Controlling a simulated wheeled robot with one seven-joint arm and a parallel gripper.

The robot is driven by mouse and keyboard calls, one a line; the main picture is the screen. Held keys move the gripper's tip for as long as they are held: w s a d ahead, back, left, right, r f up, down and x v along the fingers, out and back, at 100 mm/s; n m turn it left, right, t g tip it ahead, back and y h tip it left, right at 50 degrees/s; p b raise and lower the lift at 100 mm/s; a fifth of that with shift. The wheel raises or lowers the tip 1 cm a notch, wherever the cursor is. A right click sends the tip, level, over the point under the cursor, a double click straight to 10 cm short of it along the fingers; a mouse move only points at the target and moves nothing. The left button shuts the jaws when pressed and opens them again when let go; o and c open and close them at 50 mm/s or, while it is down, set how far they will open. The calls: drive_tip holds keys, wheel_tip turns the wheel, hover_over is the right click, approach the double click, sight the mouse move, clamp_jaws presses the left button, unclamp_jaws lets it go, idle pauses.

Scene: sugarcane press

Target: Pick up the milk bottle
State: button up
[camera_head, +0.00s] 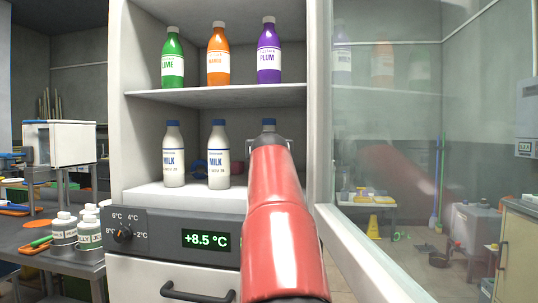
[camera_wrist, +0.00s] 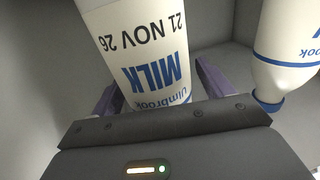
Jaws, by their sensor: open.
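In the wrist view, which looks upside down, a milk bottle (camera_wrist: 140,45) fills the space between the fingers of my gripper (camera_wrist: 158,88). The jaws are open, one finger on each side of it. Its cap end is hidden by the gripper body. I cannot tell whether the fingers touch it.
Another milk bottle (camera_wrist: 287,50) stands close to my gripper at the right of the wrist view. Green (camera_head: 172,65), orange (camera_head: 218,65) and purple (camera_head: 268,62) bottles stand on the upper shelf (camera_head: 200,97). The open glass door (camera_head: 400,120) is to the right.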

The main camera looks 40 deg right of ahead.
drive_tip(key=shift+w, duration=0.1)
drive_tip(key=c, duration=1.3)
drive_tip(key=shift+c, duration=0.2)
drive_tip(key=shift+r, duration=0.15)
drive_tip(key=r+b+v, duration=0.3)
drive_tip(key=b+v, duration=0.7)
drive_tip(key=v, duration=0.8)
